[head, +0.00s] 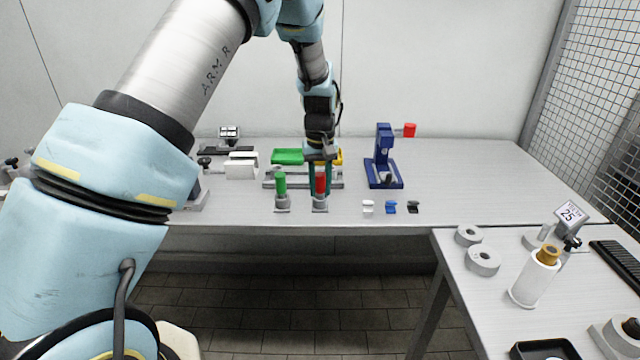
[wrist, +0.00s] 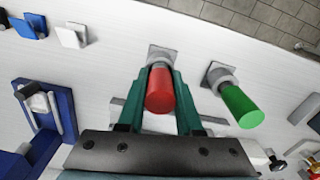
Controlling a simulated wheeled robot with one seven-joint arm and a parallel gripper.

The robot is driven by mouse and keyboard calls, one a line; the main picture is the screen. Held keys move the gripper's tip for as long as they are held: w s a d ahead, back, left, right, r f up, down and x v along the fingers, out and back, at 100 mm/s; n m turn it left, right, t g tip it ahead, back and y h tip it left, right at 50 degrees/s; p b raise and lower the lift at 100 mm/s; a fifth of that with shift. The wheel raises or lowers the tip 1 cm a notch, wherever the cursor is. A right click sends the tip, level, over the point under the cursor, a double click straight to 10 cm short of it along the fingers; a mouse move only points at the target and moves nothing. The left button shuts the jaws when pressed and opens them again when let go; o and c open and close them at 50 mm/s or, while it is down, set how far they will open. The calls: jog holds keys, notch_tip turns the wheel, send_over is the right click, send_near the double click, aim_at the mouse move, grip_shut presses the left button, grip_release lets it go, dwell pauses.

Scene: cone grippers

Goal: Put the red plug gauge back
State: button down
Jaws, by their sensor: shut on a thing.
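The red plug gauge (head: 320,184) stands upright at a grey round holder (head: 320,203) near the front edge of the far table. My gripper (head: 322,178) is over it from above, with its teal fingers on either side of the red handle. In the wrist view the red plug gauge (wrist: 160,90) lies between the two fingers (wrist: 159,88), which are shut on it. Its lower end meets the grey holder (wrist: 162,54); how deep it sits is hidden.
A green plug gauge (head: 281,183) stands in a like holder just left. White, blue and black small blocks (head: 390,207) lie to the right. A blue press-like stand (head: 384,160) stands behind them. A green block (head: 287,156) is behind the holders.

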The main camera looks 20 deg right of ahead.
jog(key=shift+f, duration=0.2)
jog(key=c, duration=0.6)
grip_release()
jog(key=shift+r, duration=0.1)
